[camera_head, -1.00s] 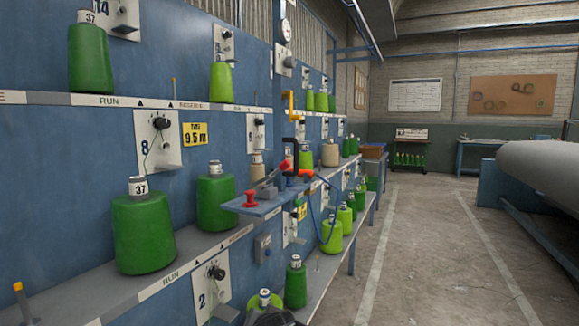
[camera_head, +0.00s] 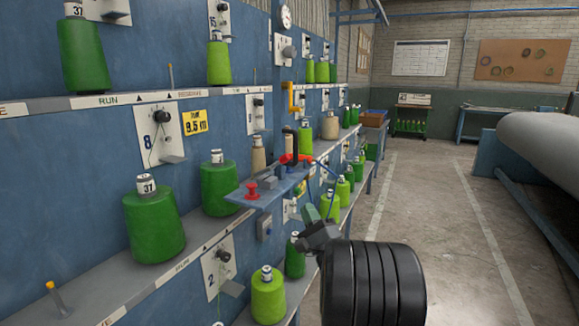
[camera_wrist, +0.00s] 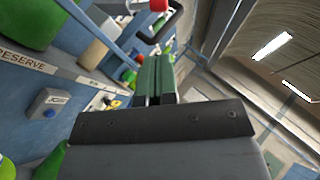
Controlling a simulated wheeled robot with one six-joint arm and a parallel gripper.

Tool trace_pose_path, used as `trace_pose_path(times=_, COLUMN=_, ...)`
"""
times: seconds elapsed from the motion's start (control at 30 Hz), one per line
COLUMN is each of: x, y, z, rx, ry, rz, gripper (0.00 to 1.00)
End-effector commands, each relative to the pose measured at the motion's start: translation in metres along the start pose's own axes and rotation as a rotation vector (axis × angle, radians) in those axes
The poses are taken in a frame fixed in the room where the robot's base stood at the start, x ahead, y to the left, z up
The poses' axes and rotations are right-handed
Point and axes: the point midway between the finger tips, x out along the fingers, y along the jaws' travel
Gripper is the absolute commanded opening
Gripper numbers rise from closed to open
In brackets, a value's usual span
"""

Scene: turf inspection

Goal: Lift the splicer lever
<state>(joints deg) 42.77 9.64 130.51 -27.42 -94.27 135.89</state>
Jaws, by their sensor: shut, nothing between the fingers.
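The splicer is a small blue shelf (camera_head: 247,196) on the machine front. It carries a red button (camera_head: 251,190), grey blocks and red parts (camera_head: 293,159). An upright black handle stands at the red parts; I cannot clearly tell which part is the lever. My gripper (camera_head: 311,213) has green fingers and is shut and empty. It is in front of the splicer, low and to the right, apart from it. In the wrist view the closed fingers (camera_wrist: 155,75) point toward a black curved handle (camera_wrist: 166,28) and a red knob (camera_wrist: 158,5).
Green bobbins (camera_head: 154,222) stand on shelves along the blue machine, with a light green one (camera_head: 268,297) below the splicer. A yellow crank (camera_head: 292,98) rises behind the splicer. A large grey roll (camera_head: 545,150) lies at right. The concrete aisle (camera_head: 440,230) between is clear.

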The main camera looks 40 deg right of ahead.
Motion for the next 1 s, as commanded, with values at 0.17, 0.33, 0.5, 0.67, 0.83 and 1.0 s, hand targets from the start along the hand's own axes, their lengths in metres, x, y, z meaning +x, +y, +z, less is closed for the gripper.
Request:
trace_pose_path(times=0.17, x=0.000, y=0.000, z=0.000, rx=-0.001, ry=0.000, rz=0.000, gripper=0.00)
trace_pose_path(times=0.33, x=0.004, y=0.000, z=0.000, rx=-0.002, ry=-0.001, rz=0.000, gripper=0.00)
trace_pose_path(times=0.5, x=0.024, y=0.000, z=0.001, rx=-0.002, ry=-0.001, rz=0.000, gripper=0.00)
trace_pose_path(times=0.67, x=0.054, y=0.000, z=0.001, rx=-0.001, ry=-0.002, rz=0.001, gripper=0.00)
trace_pose_path(times=0.83, x=0.086, y=0.000, z=0.001, rx=-0.001, ry=-0.002, rz=0.001, gripper=0.00)
trace_pose_path(times=1.0, x=0.112, y=0.000, z=0.000, rx=-0.001, ry=0.000, rz=0.001, gripper=0.00)
